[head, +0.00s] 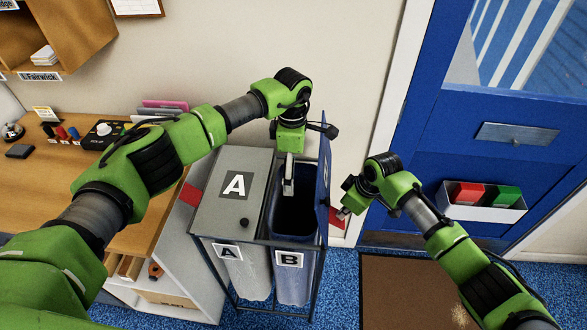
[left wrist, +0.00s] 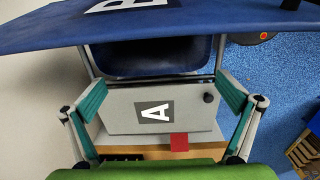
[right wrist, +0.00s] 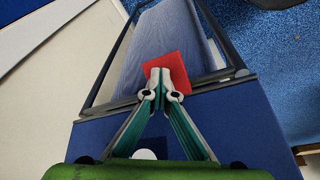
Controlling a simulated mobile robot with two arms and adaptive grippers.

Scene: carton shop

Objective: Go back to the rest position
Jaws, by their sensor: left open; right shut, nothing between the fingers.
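My left gripper (head: 288,187) is open and empty, pointing down at the mouth of bin B (head: 291,285). In the left wrist view its two fingers (left wrist: 160,130) stand wide apart, with the grey lid marked A (left wrist: 122,112) and the blue lid marked B (left wrist: 60,32) beyond them. My right gripper (head: 343,212) is beside the bin stand, right of the raised blue lid (head: 323,185). In the right wrist view its fingertips (right wrist: 163,84) are together with nothing between them. A red square (right wrist: 176,66) shows just behind them; I cannot tell if they touch it.
Bin A (head: 246,275) stands left of bin B in the dark metal frame, its lid closed. A wooden counter (head: 50,185) lies at the left. A blue door (head: 430,140) with a tray (head: 482,212) of red and green items is at the right. A brown mat (head: 405,295) lies on the blue floor.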

